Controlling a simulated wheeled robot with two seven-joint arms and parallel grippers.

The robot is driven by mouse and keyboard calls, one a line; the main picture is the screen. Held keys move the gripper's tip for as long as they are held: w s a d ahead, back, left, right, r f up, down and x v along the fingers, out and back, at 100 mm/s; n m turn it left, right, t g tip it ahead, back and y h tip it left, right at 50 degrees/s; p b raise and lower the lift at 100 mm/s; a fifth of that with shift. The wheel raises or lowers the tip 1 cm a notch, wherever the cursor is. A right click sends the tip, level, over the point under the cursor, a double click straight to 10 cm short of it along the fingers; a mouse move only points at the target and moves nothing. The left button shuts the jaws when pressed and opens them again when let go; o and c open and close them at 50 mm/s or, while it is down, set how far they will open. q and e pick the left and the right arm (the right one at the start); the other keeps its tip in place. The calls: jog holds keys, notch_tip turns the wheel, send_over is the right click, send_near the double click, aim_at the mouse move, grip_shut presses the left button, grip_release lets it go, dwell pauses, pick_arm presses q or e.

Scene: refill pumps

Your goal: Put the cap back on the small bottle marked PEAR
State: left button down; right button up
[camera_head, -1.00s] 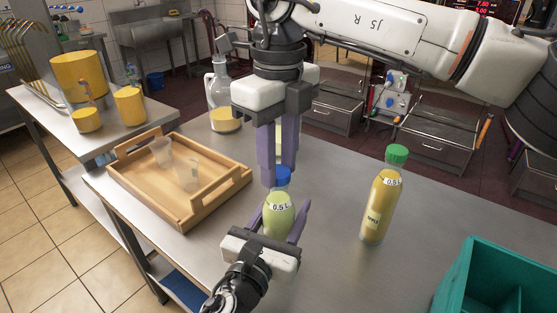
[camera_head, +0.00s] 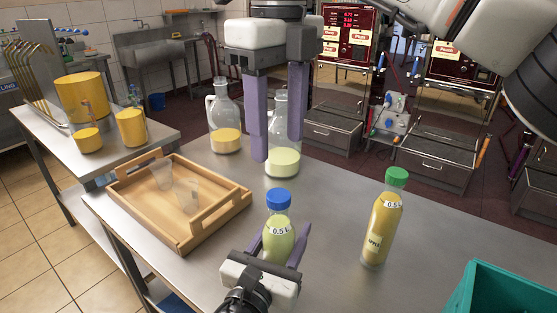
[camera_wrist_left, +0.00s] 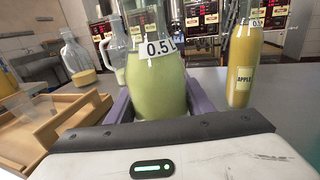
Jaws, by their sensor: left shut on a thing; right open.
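A small bottle (camera_head: 278,238) of pale green liquid, marked 0.5 L, stands upright on the steel table. A blue cap (camera_head: 278,197) sits on its neck; whether it is screwed tight I cannot tell. Any PEAR label is out of sight. My left gripper (camera_head: 283,243) is shut around the bottle's body. In the left wrist view the green bottle (camera_wrist_left: 155,75) stands between my fingers, its top cut off. My right gripper (camera_head: 277,148) is open and empty, pointing down, above and clear of the blue cap.
A green-capped bottle (camera_head: 381,225) of yellow liquid, marked APPLE (camera_wrist_left: 243,79), stands to the right. A wooden tray (camera_head: 213,221) with clear cups lies left. Two glass jugs (camera_head: 226,141) (camera_head: 283,162) stand behind. A teal crate (camera_head: 500,292) is at the front right.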

aim_at(273, 259)
pick_arm(q)
jog(key=shift+f, duration=0.1)
pick_arm(e)
notch_tip(273, 259, up, 2)
jog(key=shift+r, duration=0.1)
pick_arm(q)
jog(key=c, duration=0.8)
grip_release()
jog(key=v, duration=1)
jog(key=shift+s, duration=0.15)
pick_arm(e)
jog(key=shift+f, duration=0.3)
